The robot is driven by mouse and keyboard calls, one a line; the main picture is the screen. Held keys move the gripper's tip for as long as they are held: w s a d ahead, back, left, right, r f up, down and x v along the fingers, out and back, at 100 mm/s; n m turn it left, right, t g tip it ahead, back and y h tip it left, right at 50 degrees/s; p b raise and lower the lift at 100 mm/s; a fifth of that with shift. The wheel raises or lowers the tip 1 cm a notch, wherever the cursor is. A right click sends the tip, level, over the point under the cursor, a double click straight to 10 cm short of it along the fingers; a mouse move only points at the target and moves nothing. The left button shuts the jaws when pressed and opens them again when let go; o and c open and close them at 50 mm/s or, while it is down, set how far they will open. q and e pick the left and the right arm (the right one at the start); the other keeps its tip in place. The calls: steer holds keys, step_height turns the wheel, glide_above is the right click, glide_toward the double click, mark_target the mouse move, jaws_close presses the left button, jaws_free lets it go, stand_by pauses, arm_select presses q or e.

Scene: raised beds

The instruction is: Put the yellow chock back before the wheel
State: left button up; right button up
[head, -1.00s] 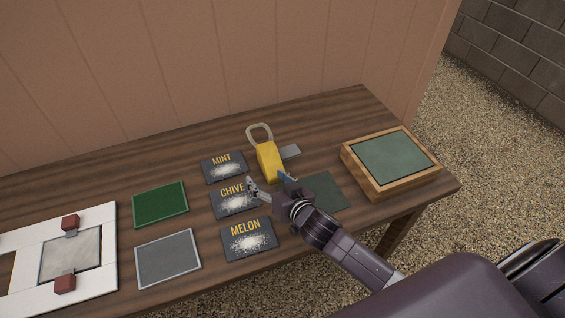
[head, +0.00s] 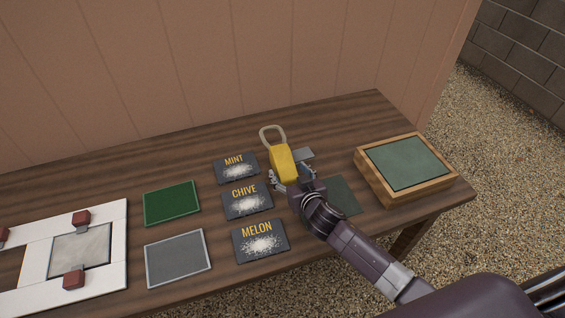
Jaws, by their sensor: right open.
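The yellow chock (head: 283,160), a yellow block with a pale loop handle at its far end, rests on the wooden table near the back. My right gripper (head: 289,180) is open at the chock's near end, with one finger to its left and the other toward its right. I cannot tell whether the fingers touch it. The gripper partly hides the chock's near end. No wheel is visible. My left gripper is out of view.
Cards marked MINT (head: 235,161), CHIVE (head: 244,191) and MELON (head: 257,228) lie to the left. A wooden box with a green top (head: 375,188) stands right. A dark green mat (head: 343,195) lies beside my gripper.

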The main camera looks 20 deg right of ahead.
mark_target(279, 153)
steer(key=shift+x, duration=1.9)
steer(key=shift+a+r, duration=0.1)
steer(key=shift+a, duration=0.1)
steer(key=c, duration=1.5)
steer(key=shift+r, duration=0.1)
jaws_close()
steer(key=shift+r, duration=0.1)
